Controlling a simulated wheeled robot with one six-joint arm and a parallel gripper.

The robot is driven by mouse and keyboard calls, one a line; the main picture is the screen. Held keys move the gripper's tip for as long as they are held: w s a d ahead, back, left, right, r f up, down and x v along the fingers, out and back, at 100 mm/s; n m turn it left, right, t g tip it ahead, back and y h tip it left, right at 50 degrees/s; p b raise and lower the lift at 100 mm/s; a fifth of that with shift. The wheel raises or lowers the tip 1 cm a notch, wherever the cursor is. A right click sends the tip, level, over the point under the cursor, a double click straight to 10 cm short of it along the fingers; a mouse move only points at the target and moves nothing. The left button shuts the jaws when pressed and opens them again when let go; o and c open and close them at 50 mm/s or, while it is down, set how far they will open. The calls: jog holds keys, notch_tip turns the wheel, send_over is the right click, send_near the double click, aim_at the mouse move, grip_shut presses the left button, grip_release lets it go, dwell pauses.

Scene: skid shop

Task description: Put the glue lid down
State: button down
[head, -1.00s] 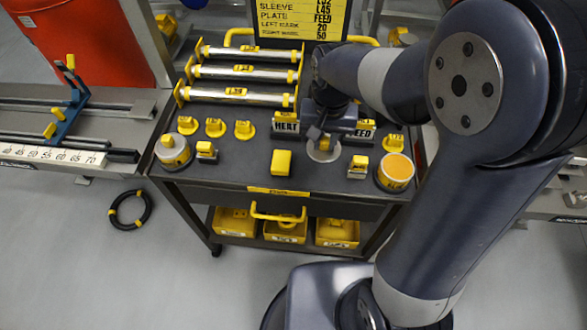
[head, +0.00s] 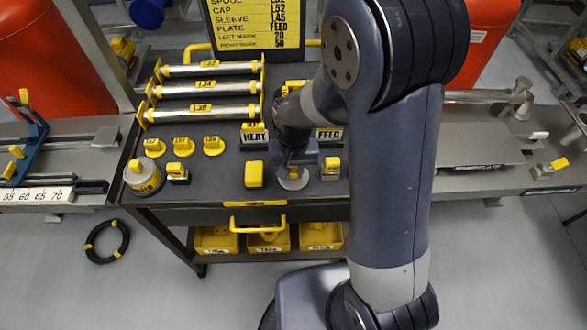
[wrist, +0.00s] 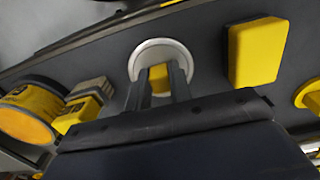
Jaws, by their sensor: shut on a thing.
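The glue lid is a pale grey disc with a yellow knob. In the head view the lid (head: 292,181) is at the cart top's front, between a yellow block and a small yellow-topped block. My gripper (head: 295,166) points down over it. In the wrist view my gripper (wrist: 160,82) is shut on the yellow knob, with the lid's (wrist: 163,46) rim showing beyond the fingers. The lid is on or just above the dark top; I cannot tell which. A pot with an orange top (wrist: 27,118) shows at left in the wrist view; my arm hides it in the head view.
The yellow block (head: 254,174) and the yellow-topped block (head: 331,170) stand close on either side. A lidded pot (head: 143,177) is at the cart's left. Bare top lies left of the yellow block.

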aim_at(293, 171)
jog(key=shift+f, duration=0.2)
jog(key=c, duration=1.3)
grip_release()
jog(key=shift+r, duration=0.15)
notch_tip(293, 171, up, 12)
jog(key=shift+r+p, duration=0.1)
jog(key=shift+p, duration=0.2)
notch_tip(293, 171, down, 12)
jog(key=shift+r, duration=1.45)
